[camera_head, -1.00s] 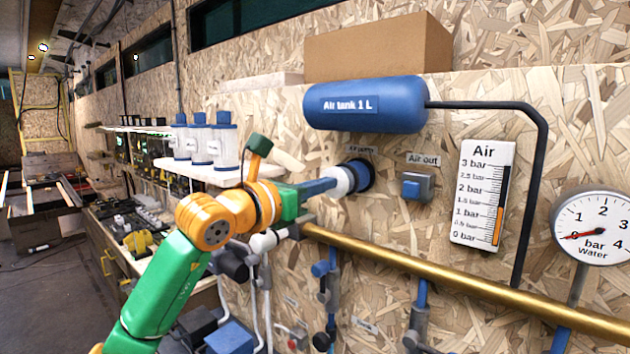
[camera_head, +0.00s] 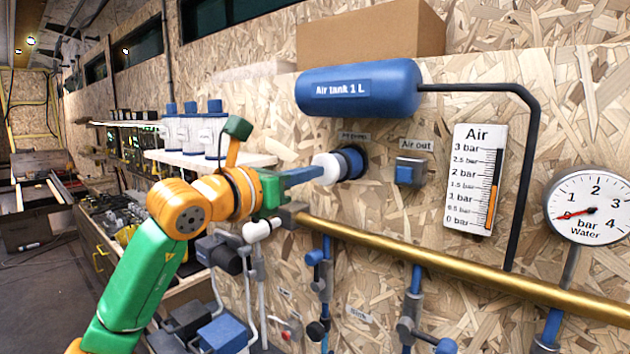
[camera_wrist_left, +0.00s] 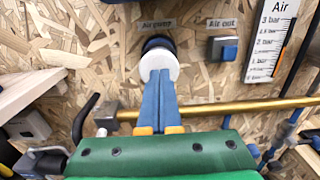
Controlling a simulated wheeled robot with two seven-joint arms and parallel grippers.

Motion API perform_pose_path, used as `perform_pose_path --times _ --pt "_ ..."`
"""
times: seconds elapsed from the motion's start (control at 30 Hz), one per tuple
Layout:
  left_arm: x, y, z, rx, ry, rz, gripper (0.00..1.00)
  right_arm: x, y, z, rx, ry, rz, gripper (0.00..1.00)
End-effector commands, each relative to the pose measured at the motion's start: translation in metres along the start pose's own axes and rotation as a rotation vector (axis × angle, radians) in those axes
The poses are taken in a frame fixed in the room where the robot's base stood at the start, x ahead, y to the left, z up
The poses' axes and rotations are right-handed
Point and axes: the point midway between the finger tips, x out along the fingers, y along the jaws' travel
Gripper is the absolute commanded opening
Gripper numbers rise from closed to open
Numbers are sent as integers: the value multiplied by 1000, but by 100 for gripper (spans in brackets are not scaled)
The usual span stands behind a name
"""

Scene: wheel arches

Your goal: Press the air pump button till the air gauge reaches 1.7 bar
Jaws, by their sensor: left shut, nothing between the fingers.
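The air pump button (camera_head: 329,168) has a round white face on a dark blue and black body, mounted on the chipboard wall under the "Air pump" label. It also shows in the wrist view (camera_wrist_left: 159,63). My left gripper (camera_head: 317,173) is shut and empty. Its blue fingertips (camera_wrist_left: 165,72) are at the white face and seem to touch it; the exact contact is hard to tell. The air gauge (camera_head: 475,182) is a white board with an orange column. The column's top stands between 1.5 and 2 bar, roughly 1.7. My right gripper is not in view.
The blue "Air out" button (camera_head: 405,174) is just right of the pump. A brass pipe (camera_head: 420,258) runs below. A blue air tank (camera_head: 358,88) hangs above. A round water gauge (camera_head: 590,208) is at the right. A white shelf with bottles (camera_head: 210,160) stands left.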

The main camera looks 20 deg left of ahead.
Motion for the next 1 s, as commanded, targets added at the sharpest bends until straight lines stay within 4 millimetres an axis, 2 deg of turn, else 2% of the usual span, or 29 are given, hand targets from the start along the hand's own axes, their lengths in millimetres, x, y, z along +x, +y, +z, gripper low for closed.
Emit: perform_pose_path --times 0.27,0.5,0.63,1.0 --pt "-4 0 -1 1 0 1 0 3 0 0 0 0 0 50" --pt "-43 0 -4 2 -3 2 0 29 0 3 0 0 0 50" --pt "-57 0 -1 1 0 1 0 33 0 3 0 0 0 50" --pt "-60 0 1 0 1 0 0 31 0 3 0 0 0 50"
